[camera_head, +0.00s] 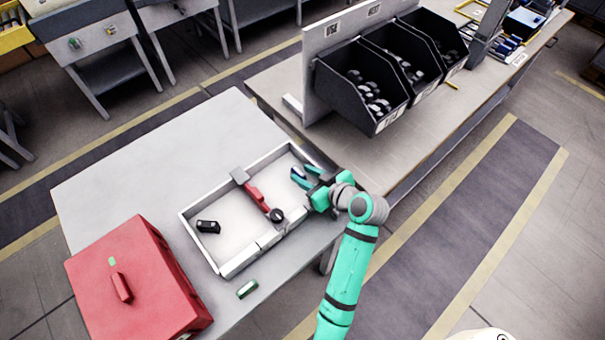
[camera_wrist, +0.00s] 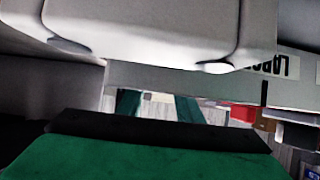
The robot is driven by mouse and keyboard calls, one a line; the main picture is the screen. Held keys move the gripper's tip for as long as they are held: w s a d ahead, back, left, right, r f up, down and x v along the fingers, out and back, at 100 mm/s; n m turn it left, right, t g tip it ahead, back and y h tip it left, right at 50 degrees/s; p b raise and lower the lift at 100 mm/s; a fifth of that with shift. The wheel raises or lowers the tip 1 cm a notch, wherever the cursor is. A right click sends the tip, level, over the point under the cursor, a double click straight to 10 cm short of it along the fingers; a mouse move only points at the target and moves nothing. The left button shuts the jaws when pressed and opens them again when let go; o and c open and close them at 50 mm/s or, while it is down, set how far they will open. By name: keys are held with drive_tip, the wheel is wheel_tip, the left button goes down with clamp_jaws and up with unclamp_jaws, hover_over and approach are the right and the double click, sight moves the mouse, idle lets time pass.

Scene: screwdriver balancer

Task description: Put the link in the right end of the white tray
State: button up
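The white tray (camera_head: 222,271) lies on the pale table. My gripper (camera_head: 306,176) is over or just beside the tray's right end, with its two teal fingers apart. No piece shows clearly between them. In the wrist view the fingers (camera_wrist: 160,106) also stand apart, partly hidden by the green gripper body. No piece is clearly identifiable as the link. Several grey rounded pieces (camera_head: 374,103) lie in the near black bin. A small black piece (camera_head: 208,226) lies in the tray's left end. A red tool (camera_head: 256,196) with a grey block end lies across the tray's middle.
A red toolbox (camera_head: 130,285) stands at the table's front left. A small green piece (camera_head: 247,289) lies in front of the tray. Black bins (camera_head: 352,103) stand on the bench behind my gripper. A large pale surface (camera_wrist: 150,30) fills the wrist view's top. The table's back left is clear.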

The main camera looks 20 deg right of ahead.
drive_tip(key=v, duration=1.1)
drive_tip(key=shift+s, duration=0.1)
